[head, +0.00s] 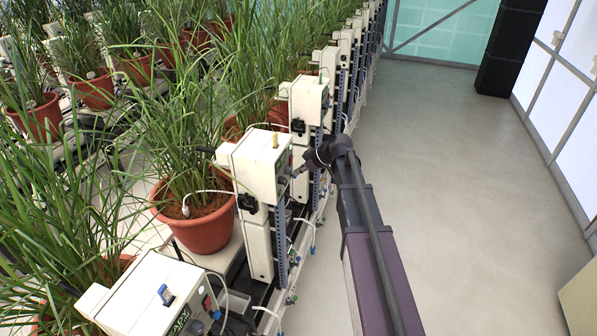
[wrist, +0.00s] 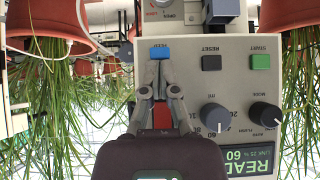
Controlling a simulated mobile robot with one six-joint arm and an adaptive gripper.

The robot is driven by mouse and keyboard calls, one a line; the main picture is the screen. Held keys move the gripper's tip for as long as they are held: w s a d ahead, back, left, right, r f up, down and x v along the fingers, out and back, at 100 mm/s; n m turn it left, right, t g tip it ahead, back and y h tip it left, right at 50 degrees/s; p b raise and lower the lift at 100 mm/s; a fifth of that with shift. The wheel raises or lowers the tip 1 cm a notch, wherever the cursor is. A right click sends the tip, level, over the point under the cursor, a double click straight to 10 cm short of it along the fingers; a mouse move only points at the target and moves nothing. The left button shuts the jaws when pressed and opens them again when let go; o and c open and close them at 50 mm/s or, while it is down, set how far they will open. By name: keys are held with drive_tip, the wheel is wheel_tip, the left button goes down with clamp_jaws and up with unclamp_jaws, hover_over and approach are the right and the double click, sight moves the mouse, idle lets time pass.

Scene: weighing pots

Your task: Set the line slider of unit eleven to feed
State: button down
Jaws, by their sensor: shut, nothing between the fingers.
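The wrist view shows a unit's cream control panel (wrist: 240,85), with its lettering upside down. A red part (wrist: 161,115) shows between the finger links. In the head view my gripper (head: 297,172) is at the front of a cream unit (head: 257,165); the fingertips are small there. No unit number is readable.
The panel also has a black button (wrist: 211,62), a green button (wrist: 260,62), a grey knob (wrist: 214,117) and a black knob (wrist: 264,115). Potted grass (head: 203,226) stands beside the units. The aisle floor (head: 460,200) is clear.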

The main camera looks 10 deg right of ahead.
drive_tip(key=p+v, duration=0.6)
drive_tip(key=v, duration=0.4)
drive_tip(key=shift+p, duration=0.4)
idle(0.4)
drive_tip(key=s+a+f+m+g+h+b, duration=0.2)
drive_tip(key=s+f+m+h+b, duration=0.2)
drive_tip(key=s, duration=0.7)
drive_tip(key=s+a+f+m+g+h+b, duration=0.2)
drive_tip(key=s+f+m+b, duration=0.3)
drive_tip(key=s+f+m, duration=0.3)
drive_tip(key=s+a+f+h, duration=0.1)
drive_tip(key=s+f, duration=0.1)
drive_tip(key=s, duration=0.2)
drive_tip(key=shift+s+a+f+g+h, duration=0.25)
drive_tip(key=shift+g+h, duration=0.05)
drive_tip(key=shift+h, duration=0.1)
